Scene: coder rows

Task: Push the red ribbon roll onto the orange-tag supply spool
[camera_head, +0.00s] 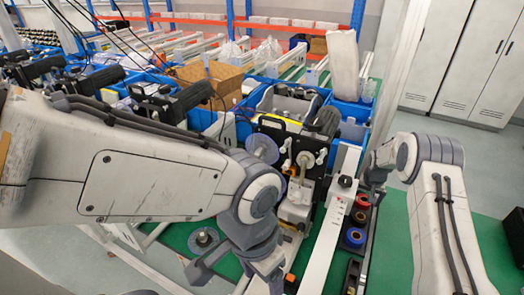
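The red ribbon roll (362,201) sits at the far end of a short row on a narrow dark holder, right of the white rail. My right gripper (374,190) points down right beside it; its fingertips are small and dark here, so I cannot tell whether they touch the roll or are open. My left gripper (222,275) hangs low at the bottom centre, apart from the rolls and partly cut by the frame edge. The labeler-like machine (290,150) has a pale round spindle and a grey-blue disc (262,148). I cannot make out which part is the orange-tag spool.
A dark roll (358,217) and a blue roll (355,237) are in the same row as the red one. A long white rail (325,245) runs beside them. Blue crates (350,110) stand behind the machine. A grey disc (203,240) is low left.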

